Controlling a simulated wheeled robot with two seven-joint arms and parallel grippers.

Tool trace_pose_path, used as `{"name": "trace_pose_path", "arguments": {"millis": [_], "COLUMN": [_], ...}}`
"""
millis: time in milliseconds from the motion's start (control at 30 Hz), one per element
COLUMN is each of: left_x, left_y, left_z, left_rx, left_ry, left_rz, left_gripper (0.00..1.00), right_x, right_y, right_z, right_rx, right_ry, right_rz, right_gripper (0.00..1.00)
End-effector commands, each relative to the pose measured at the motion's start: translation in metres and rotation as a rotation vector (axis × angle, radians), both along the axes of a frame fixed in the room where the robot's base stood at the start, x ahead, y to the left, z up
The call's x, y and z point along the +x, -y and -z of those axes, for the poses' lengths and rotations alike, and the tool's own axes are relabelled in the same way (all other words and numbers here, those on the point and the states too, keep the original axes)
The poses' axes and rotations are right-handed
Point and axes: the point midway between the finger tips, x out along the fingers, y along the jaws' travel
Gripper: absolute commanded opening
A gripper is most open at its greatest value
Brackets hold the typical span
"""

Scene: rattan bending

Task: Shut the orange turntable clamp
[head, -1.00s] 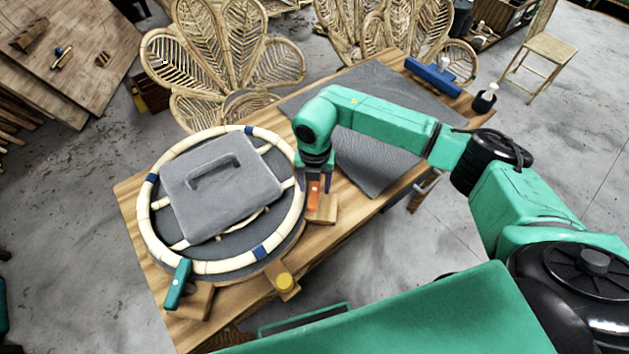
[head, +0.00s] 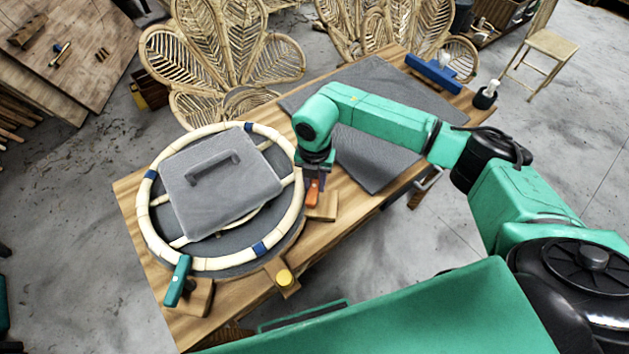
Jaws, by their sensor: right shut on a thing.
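The orange turntable clamp (head: 312,193) stands on a small wooden block at the right edge of the round turntable (head: 222,262). My right gripper (head: 314,181) points down at it and is shut on its upper part; the fingers partly hide it. On the turntable lies a pale rattan ring (head: 144,222) with blue bands, and a grey slab with a handle (head: 222,185) lies inside the ring. My left gripper is not in the head view.
A teal clamp (head: 178,281) and a yellow-topped clamp (head: 284,277) stand at the turntable's front edge. A grey mat (head: 365,155), a blue tool (head: 433,73) and a dark bottle (head: 485,95) are on the wooden table's right part. Rattan chairs (head: 225,55) stand behind the table.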

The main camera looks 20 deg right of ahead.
Motion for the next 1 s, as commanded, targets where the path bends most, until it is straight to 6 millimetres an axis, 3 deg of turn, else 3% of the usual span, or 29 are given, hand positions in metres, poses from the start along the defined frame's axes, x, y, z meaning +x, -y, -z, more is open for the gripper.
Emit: {"name": "trace_pose_path", "arguments": {"millis": [1000], "left_x": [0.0], "left_y": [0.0], "left_z": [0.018], "left_rx": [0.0], "left_ry": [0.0], "left_rz": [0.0], "left_gripper": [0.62], "right_x": [0.001], "right_y": [0.0], "right_z": [-0.001], "right_rx": [0.002], "right_ry": [0.003], "right_rz": [0.917], "right_gripper": [0.0]}}
